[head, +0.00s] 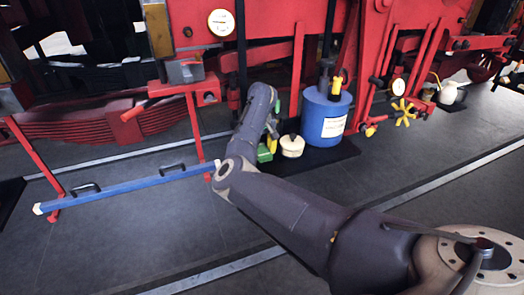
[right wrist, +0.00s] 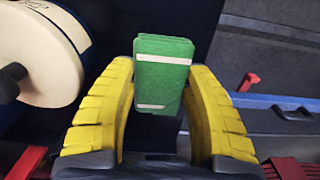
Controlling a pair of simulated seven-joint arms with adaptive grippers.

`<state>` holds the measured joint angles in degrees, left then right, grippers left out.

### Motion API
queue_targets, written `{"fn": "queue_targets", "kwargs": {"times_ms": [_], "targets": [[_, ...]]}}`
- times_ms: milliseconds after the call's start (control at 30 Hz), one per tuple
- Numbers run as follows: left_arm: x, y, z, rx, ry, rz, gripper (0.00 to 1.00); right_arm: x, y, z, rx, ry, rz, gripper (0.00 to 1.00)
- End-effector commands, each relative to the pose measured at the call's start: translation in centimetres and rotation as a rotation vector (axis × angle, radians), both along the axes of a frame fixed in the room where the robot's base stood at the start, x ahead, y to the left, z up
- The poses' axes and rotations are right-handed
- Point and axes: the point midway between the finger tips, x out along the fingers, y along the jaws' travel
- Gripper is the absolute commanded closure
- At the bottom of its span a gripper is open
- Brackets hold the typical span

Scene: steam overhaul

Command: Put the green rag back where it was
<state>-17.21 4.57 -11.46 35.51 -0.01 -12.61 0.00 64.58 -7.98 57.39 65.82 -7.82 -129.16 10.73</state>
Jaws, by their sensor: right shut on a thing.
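The green rag (right wrist: 162,75) is a folded block with pale bands, between the yellow fingers of my right gripper (right wrist: 162,100) in the right wrist view. The gripper is shut on it. In the head view a bit of the green rag (head: 265,153) shows beside the cream round tin (head: 292,146), at the left end of the black mat (head: 335,155). My right arm hides most of the gripper there. I cannot tell whether the rag touches the mat. My left gripper is not in view.
A blue drum (head: 326,115) with a yellow-handled item on top stands right of the cream tin. A blue bar (head: 130,188) with black handles spans red stands at left. The red machine (head: 270,60) stands behind. The grey floor in front is clear.

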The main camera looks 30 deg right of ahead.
Motion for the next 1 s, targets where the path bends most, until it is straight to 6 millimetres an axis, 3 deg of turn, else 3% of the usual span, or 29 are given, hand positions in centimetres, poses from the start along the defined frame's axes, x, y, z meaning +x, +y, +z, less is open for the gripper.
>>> {"fn": "queue_targets", "kwargs": {"times_ms": [67,100,267,633,1000], "targets": [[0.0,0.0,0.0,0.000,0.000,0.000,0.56,0.0,0.0,-0.2,0.000,0.001,0.000,0.81],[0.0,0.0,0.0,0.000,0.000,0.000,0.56,0.0,0.0,-0.2,0.000,0.001,0.001,0.44],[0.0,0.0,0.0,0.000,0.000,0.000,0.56,0.0,0.0,-0.2,0.000,0.001,0.000,0.27],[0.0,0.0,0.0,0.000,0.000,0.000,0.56,0.1,0.0,0.7,0.000,-0.001,0.000,0.27],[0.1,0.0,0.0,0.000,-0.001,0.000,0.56,0.1,0.0,6.7,0.001,-0.003,0.000,0.27]]}}
